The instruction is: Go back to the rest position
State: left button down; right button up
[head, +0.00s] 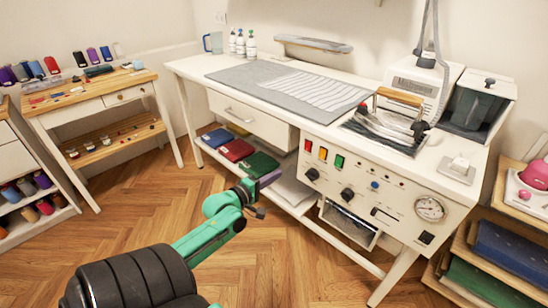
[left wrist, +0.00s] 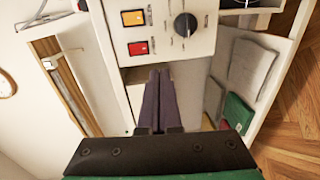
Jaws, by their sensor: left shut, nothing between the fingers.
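My left gripper (head: 268,179) is in front of the white ironing table (head: 345,88), below its tabletop and near the folded cloths on the lower shelf. Its dark fingers are together with nothing between them. In the left wrist view the shut fingers (left wrist: 159,98) point up the picture toward the table's underside, below the control panel (left wrist: 160,30). The green arm comes in from the bottom left of the head view and reaches forward. My right gripper is not in view.
Folded red cloth (head: 236,150) and green cloth (head: 260,165) lie on the low shelf. A wooden side table (head: 90,105) stands at the left. The wooden floor (head: 135,210) is clear at the left.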

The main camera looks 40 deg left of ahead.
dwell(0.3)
pick_arm(q)
jog(key=s+f+m+g+p, duration=0.2)
jog(key=s+f, duration=0.2)
jog(key=f, duration=0.3)
jog(key=s+f+m+g+y+p, duration=0.1)
jog(key=s+f+m+g+p, duration=0.2)
jog(key=f, duration=0.5)
jog(key=s+f+m+g, duration=0.2)
jog(key=s+f, duration=0.3)
jog(key=f, duration=0.2)
jog(key=s+d+f+m+g+p, duration=0.1)
jog(key=s+d+f+m+g, duration=0.2)
jog(key=s, duration=0.5)
jog(key=s+d+f+m+g+p, duration=0.2)
jog(key=s+d+f+m, duration=0.4)
jog(key=s+d, duration=0.2)
jog(key=s+d+f+m+g+h+p, duration=0.1)
jog(key=s+d+f+m+g+p, duration=0.1)
jog(key=s, duration=0.7)
jog(key=d+f+m+g, duration=0.1)
jog(key=d+f+m, duration=0.1)
jog(key=d+f, duration=0.1)
jog(key=shift+d+f+m+g, duration=0.25)
jog(key=shift+d+m+g, duration=0.05)
jog(key=shift+d+m, duration=0.1)
jog(key=shift+a, duration=0.1)
jog(key=shift+a, duration=0.15)
